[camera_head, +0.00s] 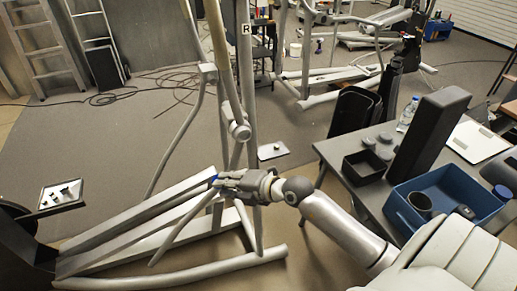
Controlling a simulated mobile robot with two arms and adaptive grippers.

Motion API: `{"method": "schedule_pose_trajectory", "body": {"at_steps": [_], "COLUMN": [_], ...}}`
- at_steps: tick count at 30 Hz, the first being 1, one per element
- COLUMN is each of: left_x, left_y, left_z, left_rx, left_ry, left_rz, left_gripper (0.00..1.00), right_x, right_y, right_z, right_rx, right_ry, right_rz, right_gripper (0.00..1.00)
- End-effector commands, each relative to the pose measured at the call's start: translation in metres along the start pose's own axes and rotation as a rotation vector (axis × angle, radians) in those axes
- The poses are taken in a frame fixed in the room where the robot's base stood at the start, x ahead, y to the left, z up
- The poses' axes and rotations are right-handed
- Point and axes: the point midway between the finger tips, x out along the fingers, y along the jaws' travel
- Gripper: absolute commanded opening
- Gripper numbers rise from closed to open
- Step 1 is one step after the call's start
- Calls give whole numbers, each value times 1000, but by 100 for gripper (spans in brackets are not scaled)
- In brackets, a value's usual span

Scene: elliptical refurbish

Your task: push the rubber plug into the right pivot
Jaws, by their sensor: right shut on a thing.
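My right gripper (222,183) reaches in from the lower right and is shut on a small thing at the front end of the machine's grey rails. A bit of blue shows at its fingertips; I take the held thing to be the rubber plug, but the fingers hide most of it. The elliptical machine's upright post (246,70) carries a label "R". A grey cylindrical pivot (239,129) with a round end sits on the arm beside that post, above and apart from my gripper. Which joint is the right pivot is not certain. My left gripper is out of view.
A grey table (345,172) at the right holds a blue bin (445,222), a black box (364,166), a tall dark block (428,135) and a bottle (408,114). A small tray with parts (62,195) stands at left. Cables (165,82) lie on the floor behind.

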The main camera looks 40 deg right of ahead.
Motion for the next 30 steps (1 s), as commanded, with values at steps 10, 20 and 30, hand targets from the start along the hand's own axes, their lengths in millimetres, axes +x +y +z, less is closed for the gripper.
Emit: {"method": "schedule_pose_trajectory", "body": {"at_steps": [10,20,30], "left_x": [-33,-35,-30], "left_y": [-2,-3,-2], "left_z": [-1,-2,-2], "left_rx": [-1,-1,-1], "left_ry": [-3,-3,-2], "left_rz": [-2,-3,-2], "left_gripper": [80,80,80], "right_x": [-29,-36,-21], "right_y": [-3,-8,-2], "right_z": [100,121,135], "right_rx": [-43,-54,-57], "right_ry": [-282,-358,-358], "right_rz": [233,262,264], "right_gripper": [11,11,11]}}
